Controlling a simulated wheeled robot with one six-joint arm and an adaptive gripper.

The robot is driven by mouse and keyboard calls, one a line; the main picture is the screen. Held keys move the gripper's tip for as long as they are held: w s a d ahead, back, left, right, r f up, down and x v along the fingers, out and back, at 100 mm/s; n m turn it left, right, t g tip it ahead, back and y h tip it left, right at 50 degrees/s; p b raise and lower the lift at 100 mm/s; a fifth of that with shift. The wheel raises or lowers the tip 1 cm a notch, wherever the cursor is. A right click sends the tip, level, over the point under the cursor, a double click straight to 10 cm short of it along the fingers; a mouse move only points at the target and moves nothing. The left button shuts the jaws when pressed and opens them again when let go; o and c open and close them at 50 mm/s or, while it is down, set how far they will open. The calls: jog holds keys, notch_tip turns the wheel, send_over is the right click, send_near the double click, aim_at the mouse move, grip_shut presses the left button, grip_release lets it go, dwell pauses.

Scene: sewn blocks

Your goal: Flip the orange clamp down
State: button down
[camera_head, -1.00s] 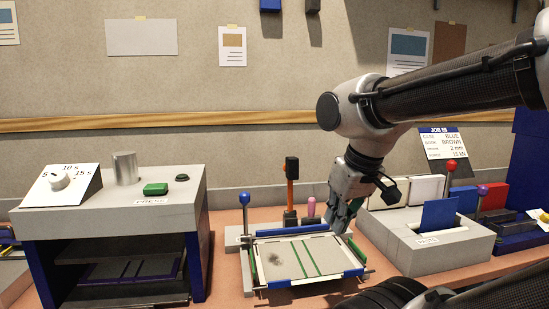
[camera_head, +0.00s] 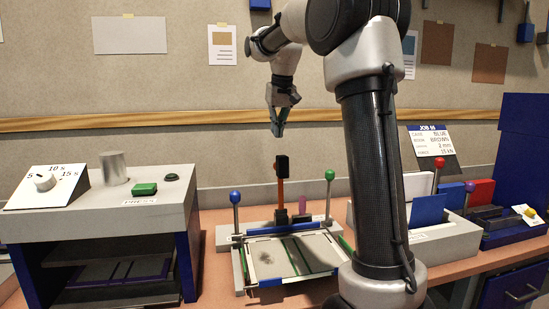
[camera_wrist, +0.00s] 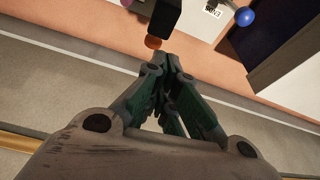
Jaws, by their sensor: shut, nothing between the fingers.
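The orange clamp (camera_head: 280,194) stands upright at the back of the grey fixture (camera_head: 222,236). Its lever is orange and its top is a black block (camera_head: 281,165). My gripper (camera_head: 277,132) is shut and empty, pointing down in the air above the clamp, apart from it in the head view. In the wrist view the black block (camera_wrist: 164,14) and a bit of orange (camera_wrist: 153,42) show just beyond my closed fingertips (camera_wrist: 165,58). The gap in depth is hard to tell.
A blue-knobbed lever (camera_head: 235,198) and a green-knobbed lever (camera_head: 329,176) flank the fixture. A grey press (camera_head: 130,212) stands left. A holder with a blue board (camera_head: 428,210) stands right, partly behind my arm. Air around my gripper is free.

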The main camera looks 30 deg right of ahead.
jog(key=w+d+f, duration=0.1)
jog(key=w+d, duration=0.2)
jog(key=w, duration=0.4)
jog(key=shift+w+f+m, duration=0.3)
jog(key=shift+w+f, duration=0.05)
jog(key=shift+w, duration=0.05)
jog(key=a+x, duration=0.1)
jog(key=x, duration=0.9)
jog(key=s, duration=0.4)
jog(key=shift+s+r, duration=0.1)
